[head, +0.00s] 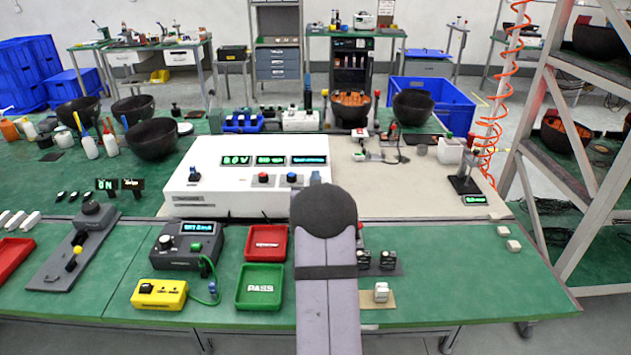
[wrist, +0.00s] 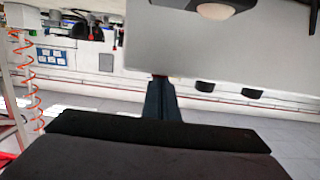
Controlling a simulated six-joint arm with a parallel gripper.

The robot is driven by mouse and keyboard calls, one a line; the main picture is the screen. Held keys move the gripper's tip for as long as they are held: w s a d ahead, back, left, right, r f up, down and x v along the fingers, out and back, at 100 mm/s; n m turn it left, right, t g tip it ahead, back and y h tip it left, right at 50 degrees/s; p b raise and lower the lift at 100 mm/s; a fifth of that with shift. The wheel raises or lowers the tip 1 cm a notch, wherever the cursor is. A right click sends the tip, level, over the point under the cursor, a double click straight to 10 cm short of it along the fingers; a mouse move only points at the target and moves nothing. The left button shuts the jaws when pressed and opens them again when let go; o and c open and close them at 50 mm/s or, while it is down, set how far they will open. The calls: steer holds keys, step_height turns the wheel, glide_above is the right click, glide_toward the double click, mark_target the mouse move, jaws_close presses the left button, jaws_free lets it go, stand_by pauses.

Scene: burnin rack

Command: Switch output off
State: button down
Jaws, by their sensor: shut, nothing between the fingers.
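A white bench instrument (head: 232,202) stands mid-table in the head view. Its sloped top has three lit displays; the left one (head: 236,161) seems to read 0.0V and the others are too blurred to read. Below them are a dark knob (head: 194,175), a red button (head: 263,180) and a blue-topped button (head: 291,179). My arm rises in front of the instrument's right end and hides part of it. In the wrist view my gripper (wrist: 163,100) shows as dark fingers, shut and empty.
In front are a grey tester (head: 186,246), a yellow box (head: 159,294), a red tray (head: 265,243) and a green PASS tray (head: 259,286). Dark bowls (head: 153,139) stand behind. A metal rack (head: 560,150) borders the right.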

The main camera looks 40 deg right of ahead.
steer(key=shift+r+p, duration=0.3)
steer(key=shift+r, duration=0.25)
step_height(320, 180, up, 4)
steer(key=shift+w+d+f+p, duration=0.15)
steer(key=shift+f+p, duration=0.1)
steer(key=shift+p, duration=0.45)
steer(key=r+b+v, duration=0.1)
steer(key=b+v, duration=0.1)
steer(key=v, duration=0.7)
steer(key=shift+r+b, duration=0.35)
steer(key=shift+r, duration=0.05)
